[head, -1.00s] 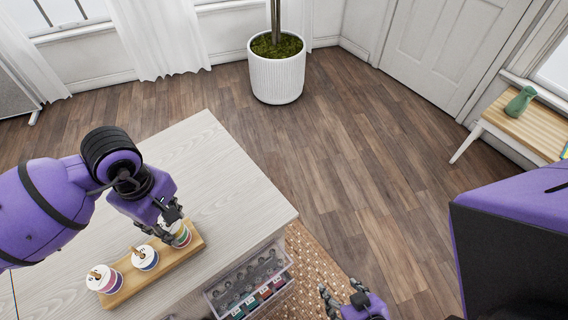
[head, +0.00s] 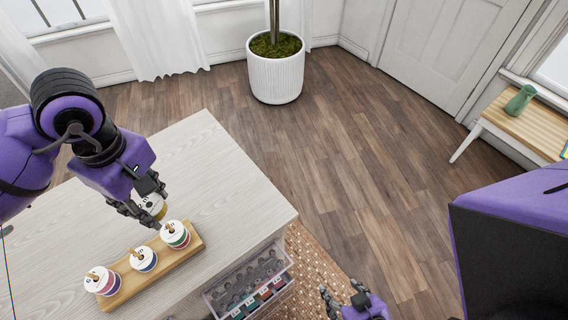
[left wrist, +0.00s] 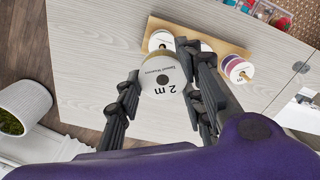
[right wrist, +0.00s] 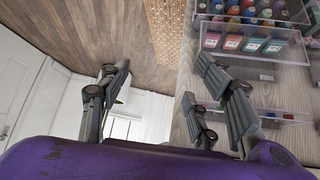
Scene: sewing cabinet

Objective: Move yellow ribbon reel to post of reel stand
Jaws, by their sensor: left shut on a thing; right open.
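The yellow ribbon reel (head: 152,207) is held in my left gripper (head: 143,212), just behind the right-hand reel of the stand in the head view. In the left wrist view its white label face (left wrist: 162,78) sits between the two fingers. The wooden reel stand (head: 192,246) lies on the table. Three white-topped reels sit on it, the left (head: 103,281), middle (head: 143,259) and right (head: 175,234), with post tips showing through their tops. The held reel looks apart from the stand, but its exact height is unclear. My right gripper (head: 342,291) is open and empty at the bottom.
The pale wooden table (head: 215,165) is clear behind and right of the stand. A clear drawer of bobbins and thread cards (head: 250,285) sticks out at the table's front. A woven rug (head: 315,265) lies beside it. A white plant pot (head: 277,70) stands beyond the table.

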